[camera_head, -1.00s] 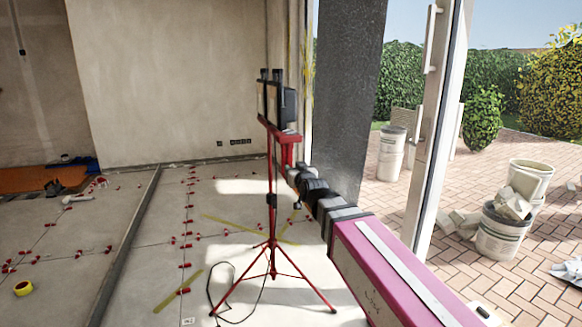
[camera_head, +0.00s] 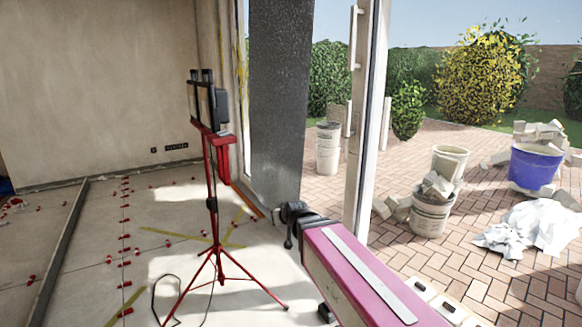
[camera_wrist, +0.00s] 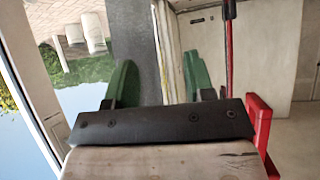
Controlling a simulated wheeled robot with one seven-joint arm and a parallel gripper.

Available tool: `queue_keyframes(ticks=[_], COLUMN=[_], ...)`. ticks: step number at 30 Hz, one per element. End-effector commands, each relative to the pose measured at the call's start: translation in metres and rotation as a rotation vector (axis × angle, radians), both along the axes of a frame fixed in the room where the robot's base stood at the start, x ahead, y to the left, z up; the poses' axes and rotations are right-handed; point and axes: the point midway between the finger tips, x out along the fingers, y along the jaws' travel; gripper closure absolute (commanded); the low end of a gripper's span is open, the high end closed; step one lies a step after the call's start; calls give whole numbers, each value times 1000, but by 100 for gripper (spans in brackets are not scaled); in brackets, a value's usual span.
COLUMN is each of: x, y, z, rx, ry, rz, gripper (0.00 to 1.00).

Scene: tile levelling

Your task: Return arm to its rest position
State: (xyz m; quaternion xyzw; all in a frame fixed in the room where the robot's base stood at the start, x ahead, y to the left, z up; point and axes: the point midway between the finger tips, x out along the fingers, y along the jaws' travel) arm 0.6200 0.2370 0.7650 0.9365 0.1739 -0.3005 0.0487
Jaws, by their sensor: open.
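My arm, with its pink link, reaches up from the bottom right in the head view and ends in dark joints in front of the doorway. My gripper cannot be made out clearly there. In the wrist view my gripper (camera_wrist: 158,65) shows two green fingers standing well apart, open with nothing between them.
A red tripod lamp (camera_head: 213,190) stands left of my arm. Small red tile clips dot the floor. The dark pillar (camera_head: 288,110) and open glass door (camera_head: 367,130) are close beyond the arm. Outside are a rubble bucket (camera_head: 430,217), a blue tub (camera_head: 535,166) and white sheeting (camera_head: 530,228).

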Motion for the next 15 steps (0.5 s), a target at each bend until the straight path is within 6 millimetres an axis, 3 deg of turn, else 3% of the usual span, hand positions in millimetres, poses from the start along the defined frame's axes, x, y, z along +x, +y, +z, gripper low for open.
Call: queue_keyframes(ticks=[1, 6, 12, 15], x=[-5, -34, -88, -113], y=[-28, -105, -184, -211], z=[-25, -94, -156, -175], rx=[-28, -101, -156, -172], ry=[81, 356, 672, 795], rz=[-33, -132, -244, -286], gripper=[51, 51, 51, 51])
